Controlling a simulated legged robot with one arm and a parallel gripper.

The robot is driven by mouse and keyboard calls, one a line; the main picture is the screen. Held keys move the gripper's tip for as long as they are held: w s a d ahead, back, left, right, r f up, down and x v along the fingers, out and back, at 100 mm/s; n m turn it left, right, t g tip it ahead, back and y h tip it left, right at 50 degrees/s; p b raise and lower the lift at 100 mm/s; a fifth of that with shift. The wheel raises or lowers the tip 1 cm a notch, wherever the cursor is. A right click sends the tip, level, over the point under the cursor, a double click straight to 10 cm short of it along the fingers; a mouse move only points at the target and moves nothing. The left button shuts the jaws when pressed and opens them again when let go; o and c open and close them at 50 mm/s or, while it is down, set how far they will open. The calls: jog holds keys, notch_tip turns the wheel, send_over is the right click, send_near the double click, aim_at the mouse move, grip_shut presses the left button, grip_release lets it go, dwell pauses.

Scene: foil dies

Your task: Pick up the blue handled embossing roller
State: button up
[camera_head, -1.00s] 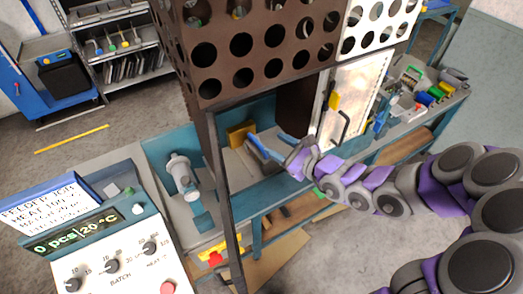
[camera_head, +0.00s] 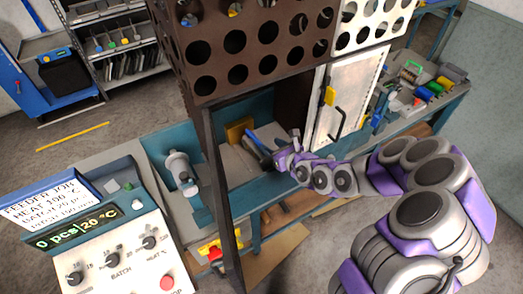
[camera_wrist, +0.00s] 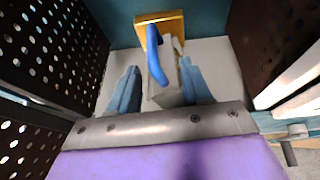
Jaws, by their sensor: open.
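A blue curved handle (camera_wrist: 153,58) shows in the wrist view, attached to or lying against a pale grey block-like body (camera_wrist: 172,95). I take it for the embossing roller; its roller part is not clear. My gripper (camera_wrist: 160,68) is open, with one blue-grey finger on each side of the handle and body. I cannot tell whether either finger touches it. In the head view my gripper (camera_head: 270,147) reaches into the bay beneath the brown perforated housing. The fingers and handle are small and hard to separate there.
A yellow block (camera_wrist: 160,20) stands behind the handle, against the teal back wall. Dark perforated panels (camera_wrist: 50,50) flank the bay on the left. A white door (camera_head: 345,100) with a black handle stands open at right. A control panel (camera_head: 115,250) is at front left.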

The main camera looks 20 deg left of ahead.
aim_at(258, 141)
jog(key=x, duration=0.4)
jog(key=s+a+x, duration=0.1)
jog(key=x, duration=0.1)
jog(key=shift+w+a+b, duration=0.1)
jog(key=shift+a+b, duration=0.05)
jog(key=shift+b, duration=0.15)
jog(key=shift+w+d, duration=0.15)
jog(key=shift+d, duration=0.2)
jog(key=shift+w+f, duration=0.1)
jog(key=shift+w, duration=0.05)
jog(key=x, duration=0.3)
jog(key=b+x, duration=0.1)
jog(key=shift+a+f, duration=0.1)
jog(key=shift+a, duration=0.85)
jog(key=shift+d, duration=0.45)
jog(key=shift+c, duration=0.7)
jog(key=shift+d+r, duration=0.2)
jog(key=shift+d, duration=0.25)
jog(key=c, duration=0.3)
jog(key=shift+a, duration=0.25)
jog(key=c, duration=0.5)
jog(key=shift+a+f, duration=0.1)
jog(key=shift+a, duration=0.15)
grip_shut()
jog(key=shift+d, duration=0.15)
